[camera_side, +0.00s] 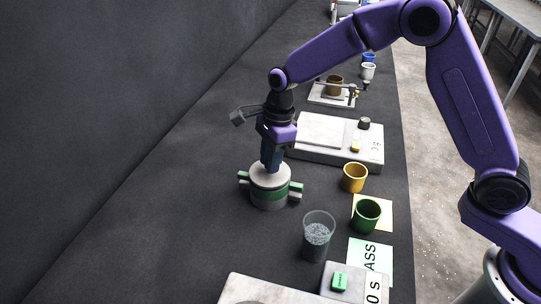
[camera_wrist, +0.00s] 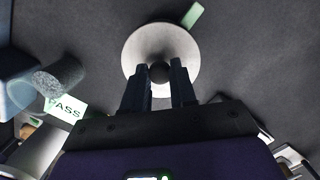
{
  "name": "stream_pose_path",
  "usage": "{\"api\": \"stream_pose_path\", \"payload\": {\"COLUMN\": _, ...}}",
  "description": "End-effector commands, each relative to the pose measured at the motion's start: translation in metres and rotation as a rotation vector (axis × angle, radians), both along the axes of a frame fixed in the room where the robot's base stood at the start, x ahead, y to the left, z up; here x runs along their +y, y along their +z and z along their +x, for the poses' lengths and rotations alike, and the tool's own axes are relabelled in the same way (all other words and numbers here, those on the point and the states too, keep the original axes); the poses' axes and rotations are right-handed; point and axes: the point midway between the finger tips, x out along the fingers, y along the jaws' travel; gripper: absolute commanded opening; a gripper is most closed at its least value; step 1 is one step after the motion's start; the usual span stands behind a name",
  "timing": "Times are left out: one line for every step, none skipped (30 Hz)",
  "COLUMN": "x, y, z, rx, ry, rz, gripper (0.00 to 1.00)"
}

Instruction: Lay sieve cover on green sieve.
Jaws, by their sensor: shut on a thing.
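The round, pale sieve cover (camera_side: 258,174) is at the top of the green sieve (camera_side: 268,198) in the side view. I cannot tell whether it rests fully on the rim. The green sieve is a grey drum with a green band and a handle on each side, standing upright on the dark table. My gripper (camera_side: 271,166) points straight down and is shut on the cover's dark knob. In the wrist view the cover (camera_wrist: 183,45) hides most of the sieve; one green handle (camera_wrist: 193,14) shows beyond its edge. The fingers of my gripper (camera_wrist: 160,78) flank the knob.
A clear beaker of grey grains (camera_side: 317,236) stands front right of the sieve. A green cup (camera_side: 366,216) and a yellow cup (camera_side: 354,178) are to the right. A white flat device (camera_side: 318,131) lies behind. The table left of the sieve is clear.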

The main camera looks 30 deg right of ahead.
Motion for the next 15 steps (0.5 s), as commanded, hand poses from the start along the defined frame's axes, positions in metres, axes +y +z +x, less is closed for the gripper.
{"api": "stream_pose_path", "payload": {"x": 0.0001, "y": -0.0014, "z": -0.0001, "rx": 0.000, "ry": 0.000, "rz": 0.000, "gripper": 0.00}}
{"api": "stream_pose_path", "payload": {"x": 0.0001, "y": -0.0021, "z": -0.0001, "rx": 0.000, "ry": 0.000, "rz": 0.000, "gripper": 0.00}}
{"api": "stream_pose_path", "payload": {"x": 0.0002, "y": -0.0031, "z": -0.0001, "rx": 0.000, "ry": 0.000, "rz": 0.000, "gripper": 0.00}}
{"api": "stream_pose_path", "payload": {"x": 0.0002, "y": -0.0039, "z": -0.0001, "rx": 0.000, "ry": 0.000, "rz": 0.000, "gripper": 0.00}}
{"api": "stream_pose_path", "payload": {"x": 0.0002, "y": -0.0046, "z": -0.0001, "rx": 0.000, "ry": 0.000, "rz": 0.000, "gripper": 0.00}}
{"api": "stream_pose_path", "payload": {"x": 0.0003, "y": -0.0051, "z": 0.0000, "rx": -0.001, "ry": 0.001, "rz": 0.001, "gripper": 0.00}}
{"api": "stream_pose_path", "payload": {"x": 0.0003, "y": -0.0051, "z": 0.0001, "rx": -0.001, "ry": 0.001, "rz": 0.001, "gripper": 0.00}}
{"api": "stream_pose_path", "payload": {"x": 0.0004, "y": -0.0050, "z": 0.0001, "rx": -0.001, "ry": 0.001, "rz": 0.001, "gripper": 0.00}}
{"api": "stream_pose_path", "payload": {"x": 0.0003, "y": -0.0051, "z": 0.0000, "rx": -0.001, "ry": 0.001, "rz": 0.001, "gripper": 0.33}}
{"api": "stream_pose_path", "payload": {"x": 0.0002, "y": -0.0051, "z": 0.0000, "rx": -0.001, "ry": 0.001, "rz": 0.000, "gripper": 0.43}}
{"api": "stream_pose_path", "payload": {"x": 0.0002, "y": -0.0050, "z": 0.0000, "rx": -0.001, "ry": 0.001, "rz": 0.000, "gripper": 0.52}}
{"api": "stream_pose_path", "payload": {"x": 0.0002, "y": -0.0050, "z": 0.0000, "rx": -0.001, "ry": 0.001, "rz": 0.000, "gripper": 0.52}}
{"api": "stream_pose_path", "payload": {"x": 0.0002, "y": -0.0050, "z": 0.0000, "rx": -0.001, "ry": 0.000, "rz": 0.000, "gripper": 0.52}}
{"api": "stream_pose_path", "payload": {"x": 0.0002, "y": -0.0050, "z": 0.0000, "rx": -0.001, "ry": 0.000, "rz": 0.000, "gripper": 0.52}}
{"api": "stream_pose_path", "payload": {"x": 0.0002, "y": -0.0050, "z": 0.0000, "rx": -0.001, "ry": 0.000, "rz": 0.000, "gripper": 0.52}}
